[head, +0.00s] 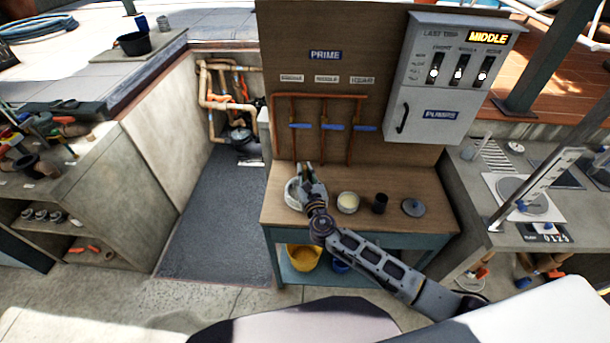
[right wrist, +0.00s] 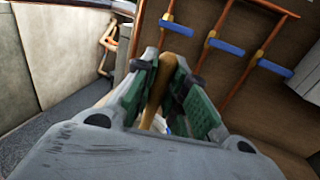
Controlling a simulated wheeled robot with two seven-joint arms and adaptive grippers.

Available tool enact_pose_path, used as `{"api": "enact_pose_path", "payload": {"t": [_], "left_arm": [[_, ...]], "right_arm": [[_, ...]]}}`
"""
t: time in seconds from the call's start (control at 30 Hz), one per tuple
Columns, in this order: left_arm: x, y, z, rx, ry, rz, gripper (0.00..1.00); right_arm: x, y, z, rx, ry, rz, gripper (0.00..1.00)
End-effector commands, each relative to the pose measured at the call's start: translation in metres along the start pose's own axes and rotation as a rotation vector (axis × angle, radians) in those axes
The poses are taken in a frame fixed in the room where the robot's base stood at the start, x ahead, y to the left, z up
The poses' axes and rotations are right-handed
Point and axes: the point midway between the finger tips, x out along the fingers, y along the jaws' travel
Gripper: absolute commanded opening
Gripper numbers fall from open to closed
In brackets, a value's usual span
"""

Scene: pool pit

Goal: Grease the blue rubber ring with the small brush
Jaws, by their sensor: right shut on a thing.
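My right gripper (head: 306,172) is over the left part of the wooden workbench. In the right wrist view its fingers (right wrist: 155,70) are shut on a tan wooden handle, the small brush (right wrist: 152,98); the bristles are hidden. A whitish round dish (head: 291,192) stands on the bench right below and behind the gripper, partly covered by it. I cannot make out the blue rubber ring; a small bluish patch below the fingers in the wrist view is too small to tell. A tub with pale yellowish content (head: 348,202) stands to the right of the gripper. My left gripper is not in view.
A black cup (head: 380,204) and a grey round lid with a knob (head: 413,207) stand further right on the bench (head: 320,217). Copper pipes with blue valve handles (head: 333,127) rise on the board behind. A yellow bucket (head: 303,257) is below the bench.

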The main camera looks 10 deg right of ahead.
Motion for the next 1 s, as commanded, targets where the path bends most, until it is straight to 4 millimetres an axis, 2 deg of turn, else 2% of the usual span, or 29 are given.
{"api": "enact_pose_path", "payload": {"t": [0.5, 1.0], "left_arm": [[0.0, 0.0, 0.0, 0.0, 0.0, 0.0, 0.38], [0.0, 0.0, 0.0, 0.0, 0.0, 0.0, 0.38]], "right_arm": [[0.0, 0.0, 0.017, 0.0, 0.0, 0.0, 0.0], [0.0, 0.0, 0.017, 0.0, 0.0, 0.0, 0.0]]}}
